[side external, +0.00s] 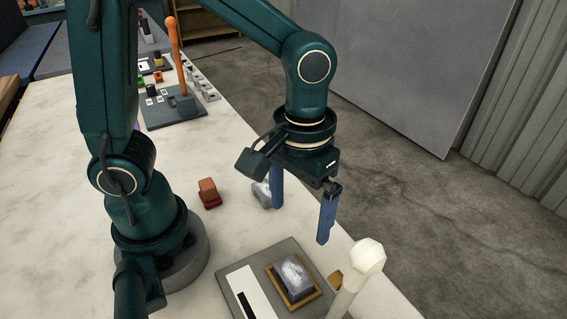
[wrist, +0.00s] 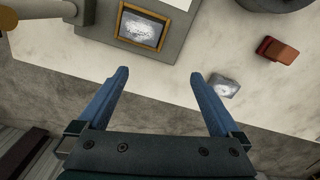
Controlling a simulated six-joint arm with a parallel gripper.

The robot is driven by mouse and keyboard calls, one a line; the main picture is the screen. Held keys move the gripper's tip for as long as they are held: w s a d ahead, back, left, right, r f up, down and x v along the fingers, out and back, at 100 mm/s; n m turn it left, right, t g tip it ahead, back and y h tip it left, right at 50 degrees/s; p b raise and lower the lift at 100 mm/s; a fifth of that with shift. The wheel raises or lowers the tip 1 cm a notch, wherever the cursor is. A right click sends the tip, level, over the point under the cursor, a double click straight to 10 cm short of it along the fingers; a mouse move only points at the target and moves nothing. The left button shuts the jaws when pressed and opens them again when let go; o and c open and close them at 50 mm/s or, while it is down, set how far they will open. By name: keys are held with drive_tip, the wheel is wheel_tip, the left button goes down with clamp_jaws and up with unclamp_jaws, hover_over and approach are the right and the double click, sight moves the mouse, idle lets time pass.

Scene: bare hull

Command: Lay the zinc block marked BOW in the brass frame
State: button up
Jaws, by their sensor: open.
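The brass frame (side external: 306,300) lies on a grey plate, and it also shows at the top of the wrist view (wrist: 138,45). A grey block with a whitish mottled top (side external: 293,273) sits inside it. A second grey block (side external: 261,194) lies on the pale bench top, partly behind a finger; the wrist view shows it just right of the right fingertip (wrist: 223,86). I cannot read a mark on either block. My gripper (side external: 300,223) is open and empty above the bench edge, pointing down, its blue fingers apart. The wrist view shows clear space between the fingertips (wrist: 160,74).
A cream knobbed handle (side external: 366,257) rises beside the grey plate (side external: 285,249). A red-brown block (side external: 208,191) lies between my base and the second grey block. A dark plate with an orange lever (side external: 174,55) stands farther back. Bare floor lies right of the bench.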

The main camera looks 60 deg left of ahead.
drive_tip(key=w+a+r, duration=0.1)
drive_tip(key=a, duration=2.4)
drive_tip(key=shift+w+a+r, duration=0.2)
drive_tip(key=shift+w+r, duration=0.1)
drive_tip(key=shift+w, duration=0.05)
